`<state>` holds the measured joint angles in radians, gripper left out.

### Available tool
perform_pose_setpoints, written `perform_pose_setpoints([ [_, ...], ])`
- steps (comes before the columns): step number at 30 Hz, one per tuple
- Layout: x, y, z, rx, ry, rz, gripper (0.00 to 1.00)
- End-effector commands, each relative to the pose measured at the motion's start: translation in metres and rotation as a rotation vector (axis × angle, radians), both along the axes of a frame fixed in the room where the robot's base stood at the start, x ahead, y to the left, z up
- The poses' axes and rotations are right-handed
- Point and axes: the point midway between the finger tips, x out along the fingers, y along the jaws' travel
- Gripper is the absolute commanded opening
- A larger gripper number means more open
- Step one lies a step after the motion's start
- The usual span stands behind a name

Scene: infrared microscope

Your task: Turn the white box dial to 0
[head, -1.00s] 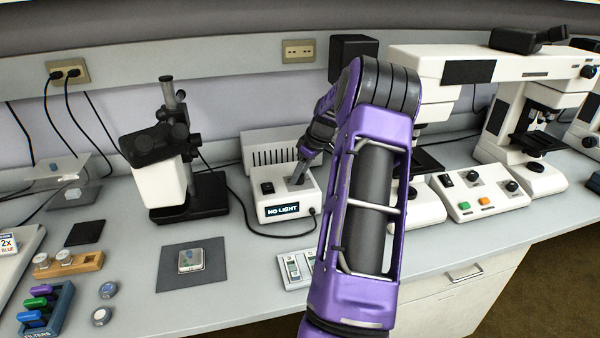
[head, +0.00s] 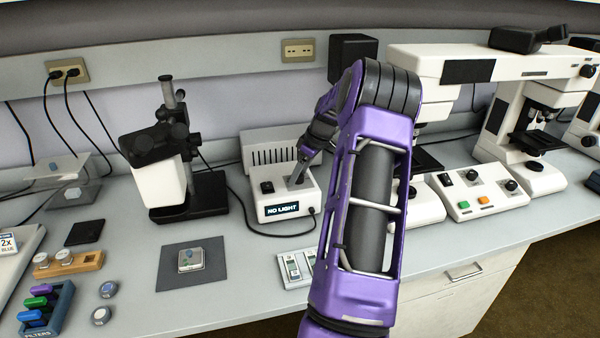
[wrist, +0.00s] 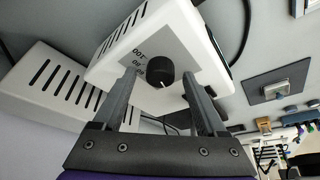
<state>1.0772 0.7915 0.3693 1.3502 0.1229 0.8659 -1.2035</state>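The white box (head: 268,208) stands on the bench with a lit display reading "NO LIGHT" on its front and a black switch beside the dial area. In the head view my gripper (head: 297,180) is over the box's top and hides the dial. In the wrist view the black round dial (wrist: 160,71) sits on a grey plate on the white box (wrist: 205,62). A small white mark shows on its lower edge. My gripper (wrist: 159,76) is open, one finger on each side of the dial, with gaps visible.
A vented white housing (head: 270,148) stands behind the box. A black cable (head: 245,215) runs around its left and front. A stereo microscope (head: 165,170) is to the left, and a control box with buttons (head: 482,198) to the right. A slide holder (head: 295,270) lies in front.

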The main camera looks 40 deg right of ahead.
Motion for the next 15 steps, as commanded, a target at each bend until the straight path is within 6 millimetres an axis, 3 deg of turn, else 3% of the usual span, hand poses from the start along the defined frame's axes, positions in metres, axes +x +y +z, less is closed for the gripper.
perform_pose_setpoints([
  [8,-0.002,-0.001,0.007,0.000,-0.001,-0.001,0.74],
  [15,-0.018,-0.007,0.050,-0.003,-0.003,-0.004,0.74],
])
